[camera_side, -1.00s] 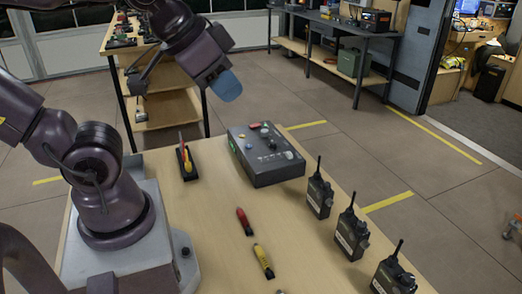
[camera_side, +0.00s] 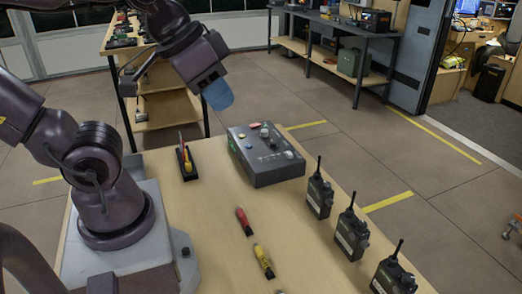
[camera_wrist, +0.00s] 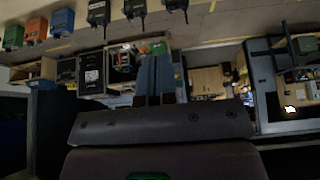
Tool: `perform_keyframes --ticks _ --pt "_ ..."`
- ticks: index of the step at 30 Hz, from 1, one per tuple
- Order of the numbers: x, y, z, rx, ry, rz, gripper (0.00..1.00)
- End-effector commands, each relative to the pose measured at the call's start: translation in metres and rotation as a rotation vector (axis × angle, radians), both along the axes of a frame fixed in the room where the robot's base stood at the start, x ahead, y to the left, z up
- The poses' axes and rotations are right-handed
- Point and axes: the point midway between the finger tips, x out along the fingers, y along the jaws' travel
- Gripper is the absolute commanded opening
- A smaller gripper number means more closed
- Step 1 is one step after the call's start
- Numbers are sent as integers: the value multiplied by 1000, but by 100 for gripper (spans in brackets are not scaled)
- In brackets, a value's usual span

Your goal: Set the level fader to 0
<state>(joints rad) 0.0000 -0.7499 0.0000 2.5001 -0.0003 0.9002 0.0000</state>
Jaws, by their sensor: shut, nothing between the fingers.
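A dark grey control box (camera_side: 278,174) lies on the wooden table, with several coloured knobs and small controls on its top. Which one is the level fader, and its setting, is too small to tell. My gripper (camera_side: 217,95) has blue fingers and hangs in the air up and left of the box in the side view, apart from it. The fingers are shut and empty. In the wrist view my gripper's blue fingers (camera_wrist: 154,78) lie close together, and I cannot make out the box there.
Several black radios (camera_side: 351,234) stand along the table's right edge. A red-handled tool (camera_side: 243,220) and a yellow-handled tool (camera_side: 262,258) lie on the table. A black holder (camera_side: 188,170) with tools stands left of the box.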

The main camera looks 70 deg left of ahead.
Motion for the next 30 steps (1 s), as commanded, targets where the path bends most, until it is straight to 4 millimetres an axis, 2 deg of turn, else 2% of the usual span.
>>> perform_keyframes --ticks 2,5,6,9,14,20,26,30 --pt "0 0 0 0 0 0 0" --pt "0 2 0 1 3 9 21" --pt "1 4 -4 0 18 18 30" --pt "6 10 -17 -2 89 50 49" --pt "38 31 -31 -13 218 128 49" --pt "94 69 -52 -25 351 184 49" --pt "148 118 -94 -41 459 198 49" --pt "181 155 -132 -54 517 181 49"
